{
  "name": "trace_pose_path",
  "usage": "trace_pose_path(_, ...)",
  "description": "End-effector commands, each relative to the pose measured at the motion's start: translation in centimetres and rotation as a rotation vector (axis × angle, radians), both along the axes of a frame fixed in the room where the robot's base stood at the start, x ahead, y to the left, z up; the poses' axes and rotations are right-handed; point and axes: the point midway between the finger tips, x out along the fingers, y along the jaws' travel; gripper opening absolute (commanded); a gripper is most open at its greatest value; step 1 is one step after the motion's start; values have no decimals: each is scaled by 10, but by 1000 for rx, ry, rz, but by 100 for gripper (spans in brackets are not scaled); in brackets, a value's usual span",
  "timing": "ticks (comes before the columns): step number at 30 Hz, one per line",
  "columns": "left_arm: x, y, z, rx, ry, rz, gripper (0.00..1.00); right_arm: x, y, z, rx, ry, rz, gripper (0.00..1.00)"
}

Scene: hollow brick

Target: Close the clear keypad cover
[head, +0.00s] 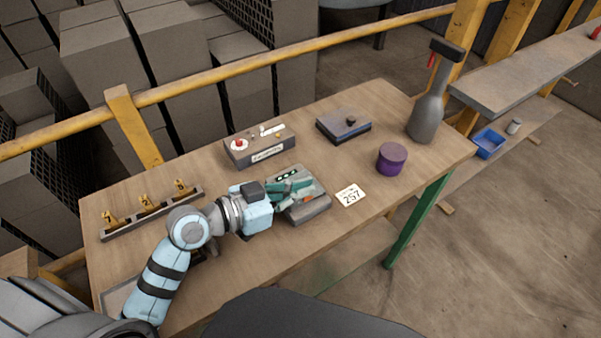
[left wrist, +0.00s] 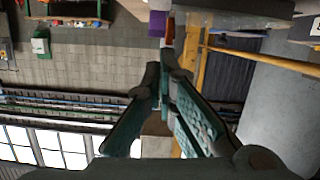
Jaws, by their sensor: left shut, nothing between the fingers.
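The keypad box (head: 314,209) is a grey unit near the middle of the table, with a dark panel bearing small pale marks at its far end. The clear cover cannot be told apart from the box and the fingers in front of it. My left gripper (head: 284,195) is over the left side of the box, hiding part of its top. Whether it touches the box cannot be told. Its teal fingers (left wrist: 165,80) are shut and empty in the left wrist view, which looks across the room. My right gripper is not in view.
A card marked 257 (head: 350,195) lies beside the keypad box. A tagged rack (head: 150,216) is left.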

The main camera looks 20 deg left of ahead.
Motion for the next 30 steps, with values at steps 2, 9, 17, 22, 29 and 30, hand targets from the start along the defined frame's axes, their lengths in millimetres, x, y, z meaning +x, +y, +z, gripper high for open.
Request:
trace_pose_path(2,0,0,1,-1,1,0,0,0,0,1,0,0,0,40)
trace_pose_path(9,-1,2,33,2,-1,4,0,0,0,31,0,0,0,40)
trace_pose_path(17,-43,35,51,12,5,-1,0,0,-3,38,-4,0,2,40)
trace_pose_path(22,-67,56,61,7,9,4,0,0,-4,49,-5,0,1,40)
trace_pose_path(29,-77,64,65,0,2,5,0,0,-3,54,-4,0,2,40)
trace_pose_path(30,-77,64,65,-1,1,6,0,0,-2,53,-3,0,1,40)
